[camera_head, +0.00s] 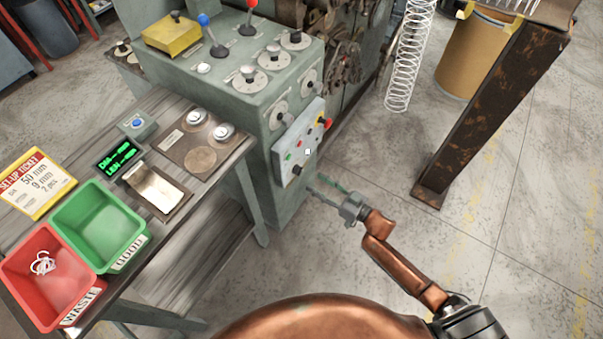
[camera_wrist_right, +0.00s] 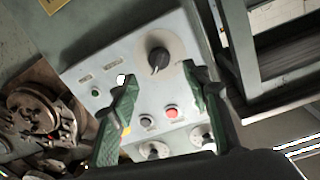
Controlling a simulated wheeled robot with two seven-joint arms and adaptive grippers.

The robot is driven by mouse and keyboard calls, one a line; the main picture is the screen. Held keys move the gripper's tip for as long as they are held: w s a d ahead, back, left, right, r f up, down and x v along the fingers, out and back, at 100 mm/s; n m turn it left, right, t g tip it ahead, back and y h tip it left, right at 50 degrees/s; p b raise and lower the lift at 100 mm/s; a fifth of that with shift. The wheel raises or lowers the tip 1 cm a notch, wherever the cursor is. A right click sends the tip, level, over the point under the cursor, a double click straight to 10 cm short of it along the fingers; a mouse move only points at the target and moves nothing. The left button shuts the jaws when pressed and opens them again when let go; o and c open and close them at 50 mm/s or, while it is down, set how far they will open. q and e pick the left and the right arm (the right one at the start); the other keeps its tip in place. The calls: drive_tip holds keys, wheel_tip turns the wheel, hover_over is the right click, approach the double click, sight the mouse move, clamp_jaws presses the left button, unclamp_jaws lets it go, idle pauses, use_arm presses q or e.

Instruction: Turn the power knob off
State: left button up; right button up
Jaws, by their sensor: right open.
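The light control panel (camera_head: 301,145) is on the side of the green machine. A large black knob (camera_head: 298,170) sits at its lower end. In the right wrist view this knob (camera_wrist_right: 158,60) is on a pale round plate, its narrow end towards the picture bottom. Its label is not readable, so I cannot confirm it is the power knob. My right gripper (camera_head: 318,185) is open and empty beside the panel's lower end. In the wrist view its green fingers (camera_wrist_right: 163,78) are apart, with the knob between and beyond their tips; I see no contact. My left gripper is not in view.
The panel also has a red button (camera_wrist_right: 171,112), a grey button (camera_wrist_right: 146,121), a green lamp (camera_wrist_right: 97,92) and smaller knobs. The workbench (camera_head: 181,240) stands left of the gripper, with a green bin (camera_head: 105,225) and red bin (camera_head: 55,285). A rusty post (camera_head: 495,105) stands right; floor between is clear.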

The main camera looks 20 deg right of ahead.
sight(298, 170)
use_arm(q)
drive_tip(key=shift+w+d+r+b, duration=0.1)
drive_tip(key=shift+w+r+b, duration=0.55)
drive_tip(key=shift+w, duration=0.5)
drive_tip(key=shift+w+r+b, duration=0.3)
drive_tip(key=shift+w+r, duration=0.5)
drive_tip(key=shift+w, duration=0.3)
use_arm(e)
drive_tip(key=x, duration=0.7)
drive_tip(key=shift+w, duration=0.15)
drive_tip(key=shift+c, duration=0.4)
drive_tip(key=c, duration=1)
drive_tip(key=shift+c, duration=0.2)
